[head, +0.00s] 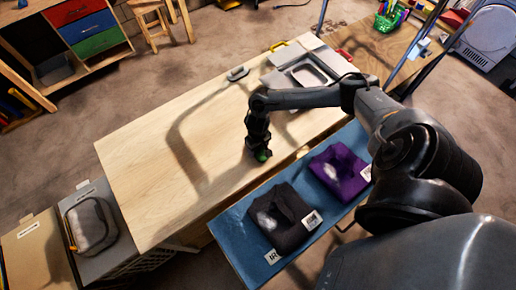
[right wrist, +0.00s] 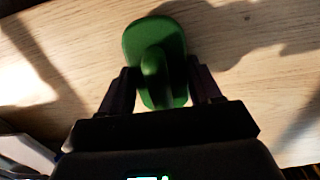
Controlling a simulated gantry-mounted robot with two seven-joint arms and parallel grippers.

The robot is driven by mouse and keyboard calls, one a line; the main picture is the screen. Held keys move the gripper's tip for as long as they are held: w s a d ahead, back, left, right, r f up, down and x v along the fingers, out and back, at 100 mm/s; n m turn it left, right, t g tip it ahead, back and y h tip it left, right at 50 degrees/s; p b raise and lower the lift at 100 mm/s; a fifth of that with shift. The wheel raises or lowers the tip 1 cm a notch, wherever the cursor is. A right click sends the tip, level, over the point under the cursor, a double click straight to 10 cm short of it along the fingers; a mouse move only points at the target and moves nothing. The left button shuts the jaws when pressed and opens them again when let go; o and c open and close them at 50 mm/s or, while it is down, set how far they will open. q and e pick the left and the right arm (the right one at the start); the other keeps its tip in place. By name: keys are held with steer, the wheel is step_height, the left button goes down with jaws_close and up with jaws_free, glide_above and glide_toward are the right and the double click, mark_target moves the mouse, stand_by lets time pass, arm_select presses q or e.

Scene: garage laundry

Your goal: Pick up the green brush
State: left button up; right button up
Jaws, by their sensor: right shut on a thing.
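The green brush (right wrist: 154,42) shows in the right wrist view, with a rounded head and a raised handle in the middle. My right gripper (right wrist: 160,85) is shut on it, one finger on each side. In the head view only a small green part of the brush (head: 262,156) shows under my right gripper (head: 259,150), over the wooden table. I cannot tell whether the brush touches the table top. My left gripper is not in view.
The wooden table (head: 150,150) is mostly clear. A grey iron-like object (head: 237,74) and a tray (head: 310,75) are at its back. A blue bench (head: 236,228) in front holds a dark folded garment (head: 290,232) and a purple one (head: 345,180).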

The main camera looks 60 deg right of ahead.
steer(key=shift+r, duration=0.1)
steer(key=shift+r, duration=0.5)
steer(key=r, duration=0.1)
steer(key=s+r+p, duration=0.1)
steer(key=r, duration=0.1)
steer(key=shift+r, duration=0.3)
steer(key=s+r+p, duration=0.1)
steer(key=s+r, duration=0.5)
steer(key=s, duration=0.4)
steer(key=shift+s, duration=0.35)
steer(key=shift+a+r, duration=0.1)
